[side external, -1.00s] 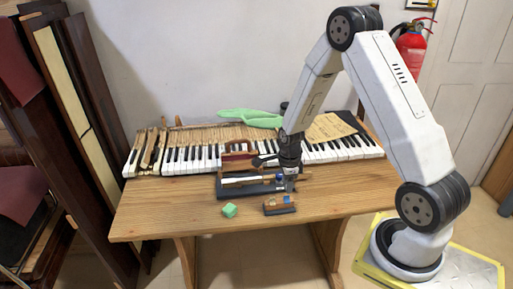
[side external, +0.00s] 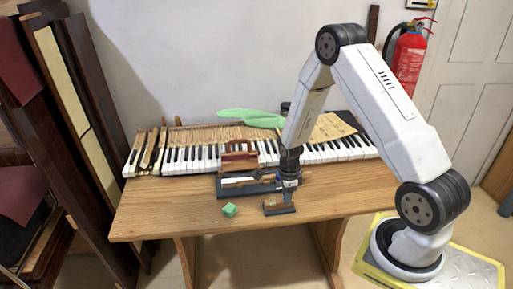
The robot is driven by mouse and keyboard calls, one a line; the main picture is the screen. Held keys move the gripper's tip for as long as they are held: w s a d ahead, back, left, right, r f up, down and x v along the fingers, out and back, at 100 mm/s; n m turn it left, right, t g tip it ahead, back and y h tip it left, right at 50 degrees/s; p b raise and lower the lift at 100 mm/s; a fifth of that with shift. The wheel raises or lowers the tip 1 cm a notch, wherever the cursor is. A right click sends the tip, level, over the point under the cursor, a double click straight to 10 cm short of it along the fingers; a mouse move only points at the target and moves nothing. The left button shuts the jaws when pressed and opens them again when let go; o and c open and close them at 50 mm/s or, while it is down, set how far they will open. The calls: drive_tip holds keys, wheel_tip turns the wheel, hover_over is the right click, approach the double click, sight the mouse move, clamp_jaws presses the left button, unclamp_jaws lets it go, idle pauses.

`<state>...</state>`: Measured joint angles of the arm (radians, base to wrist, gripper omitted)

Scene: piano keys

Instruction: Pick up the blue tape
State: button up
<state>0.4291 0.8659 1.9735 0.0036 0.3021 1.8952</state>
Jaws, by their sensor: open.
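My gripper (side external: 287,200) points down at the small dark stand (side external: 280,211) near the table's front edge, which carries a small wooden block (side external: 272,205). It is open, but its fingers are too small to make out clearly. The blue tape is not clearly visible now; the gripper covers the right part of the stand, where a small blue patch showed earlier. I cannot tell whether the fingers are around the tape or touching it.
Behind is a larger dark stand (side external: 235,192) with wooden parts. A row of piano keys (side external: 200,160) runs along the back, with a green cloth-like thing (side external: 250,118) on it. The wooden table (side external: 160,210) is clear at the front left.

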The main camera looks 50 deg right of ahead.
clamp_jaws()
idle(0.3)
drive_tip(key=shift+r, duration=0.15)
drive_tip(key=shift+r, duration=1.05)
drive_tip(key=s+a+r, duration=0.2)
drive_tip(key=s+r, duration=0.3)
drive_tip(key=s, duration=0.1)
drive_tip(key=s+a+r, duration=0.2)
drive_tip(key=s+r, duration=0.3)
drive_tip(key=s, duration=0.2)
drive_tip(key=shift+a+r, duration=0.3)
drive_tip(key=shift+s, duration=0.1)
